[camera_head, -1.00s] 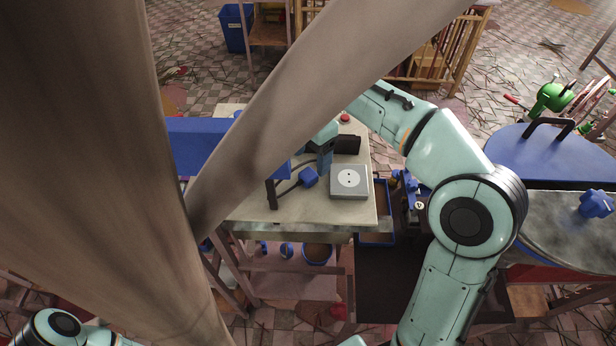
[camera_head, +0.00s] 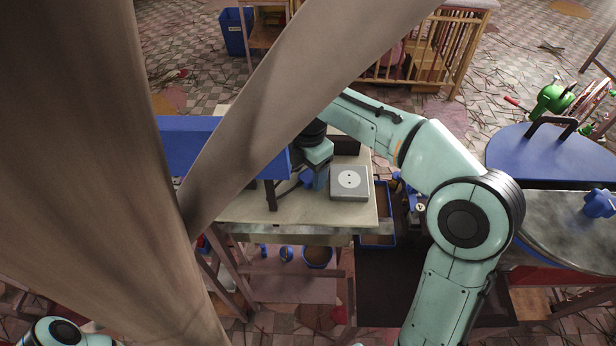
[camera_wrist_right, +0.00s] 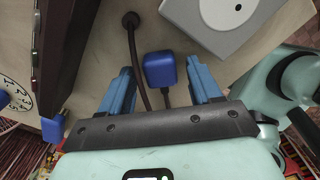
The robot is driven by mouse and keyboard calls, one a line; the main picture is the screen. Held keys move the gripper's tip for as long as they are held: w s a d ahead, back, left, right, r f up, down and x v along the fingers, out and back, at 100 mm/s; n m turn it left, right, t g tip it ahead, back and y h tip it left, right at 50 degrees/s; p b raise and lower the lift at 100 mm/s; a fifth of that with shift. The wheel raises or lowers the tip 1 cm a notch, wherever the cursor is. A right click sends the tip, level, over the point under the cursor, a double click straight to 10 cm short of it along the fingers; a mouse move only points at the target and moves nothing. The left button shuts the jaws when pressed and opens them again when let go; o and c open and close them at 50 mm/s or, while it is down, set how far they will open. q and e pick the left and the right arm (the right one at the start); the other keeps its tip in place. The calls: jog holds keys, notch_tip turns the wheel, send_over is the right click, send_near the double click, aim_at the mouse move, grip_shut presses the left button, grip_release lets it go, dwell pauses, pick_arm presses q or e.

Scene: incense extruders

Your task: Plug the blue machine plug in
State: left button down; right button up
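The blue plug (camera_wrist_right: 158,70) lies on the table on a dark cable. It appears between the two blue fingers of my right gripper (camera_wrist_right: 159,76) in the right wrist view, with gaps on both sides. That gripper is open. Whether the fingers are down at plug height is hard to tell. In the head view the gripper (camera_head: 319,182) hides much of the plug (camera_head: 306,177). The grey socket block (camera_head: 349,183) with a round white outlet is just right of the gripper; the wrist view shows it at upper right (camera_wrist_right: 232,22). My left gripper is out of view.
The blue machine (camera_head: 190,140) stands left on the pale table (camera_head: 290,211), partly behind a brown beam (camera_head: 270,110) that crosses the head view. A blue tray (camera_head: 377,240) is at the table's right. A blue-topped round drum (camera_head: 550,160) stands far right.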

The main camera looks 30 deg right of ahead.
aim_at(307, 174)
jog(key=c, duration=0.9)
jog(key=shift+r, duration=0.15)
